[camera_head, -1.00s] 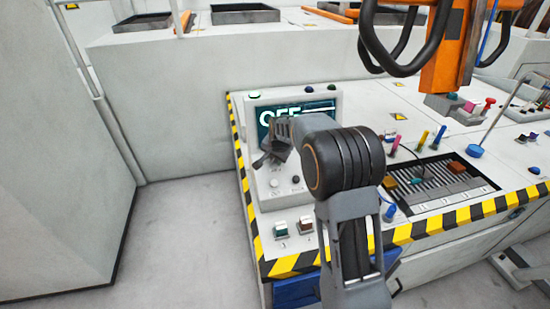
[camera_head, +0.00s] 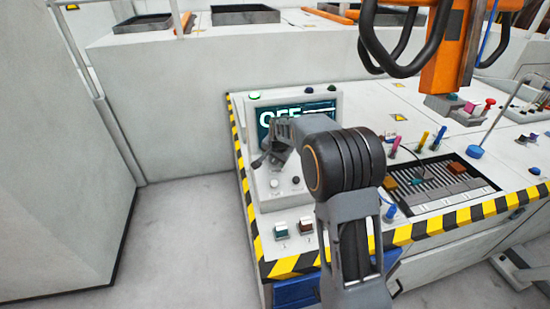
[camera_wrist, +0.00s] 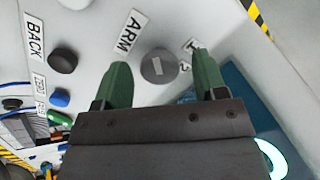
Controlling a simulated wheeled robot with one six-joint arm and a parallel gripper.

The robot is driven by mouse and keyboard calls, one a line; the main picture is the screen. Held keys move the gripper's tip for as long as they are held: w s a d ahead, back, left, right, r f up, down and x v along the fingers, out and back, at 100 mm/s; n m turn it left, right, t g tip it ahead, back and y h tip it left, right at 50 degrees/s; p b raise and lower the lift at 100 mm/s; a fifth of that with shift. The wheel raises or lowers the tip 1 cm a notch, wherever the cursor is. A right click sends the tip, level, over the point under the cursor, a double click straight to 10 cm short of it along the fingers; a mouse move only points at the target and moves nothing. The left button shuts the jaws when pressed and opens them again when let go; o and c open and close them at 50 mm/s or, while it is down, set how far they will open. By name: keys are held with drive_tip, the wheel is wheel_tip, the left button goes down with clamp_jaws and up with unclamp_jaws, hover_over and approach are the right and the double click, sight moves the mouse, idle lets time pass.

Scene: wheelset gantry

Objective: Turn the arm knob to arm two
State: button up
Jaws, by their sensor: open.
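The arm knob (camera_wrist: 158,67) is a round grey knob with a pale bar mark, beside the label ARM (camera_wrist: 131,32) and the marks 1 and 2 (camera_wrist: 188,56) in the wrist view. My gripper (camera_wrist: 163,80) is open, its two green fingers on either side of the knob with visible gaps. I cannot tell its exact height over the panel. In the head view my gripper (camera_head: 268,158) is over the control panel, in front of the screen, and partly hides that area.
A screen (camera_head: 300,115) reading OFF, partly covered, stands behind my gripper. In the wrist view a black button (camera_wrist: 63,60) by the label BACK and a blue button (camera_wrist: 59,98) lie to the left.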

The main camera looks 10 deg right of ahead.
drive_tip(key=v, duration=1.3)
drive_tip(key=shift+s+r, duration=0.15)
drive_tip(key=shift+r, duration=0.2)
drive_tip(key=s+f+n+g+p, duration=0.1)
drive_tip(key=s+f+n+p, duration=0.2)
drive_tip(key=s+n, duration=0.6)
drive_tip(key=shift+s+a, duration=0.4)
drive_tip(key=shift+s, duration=8.05)
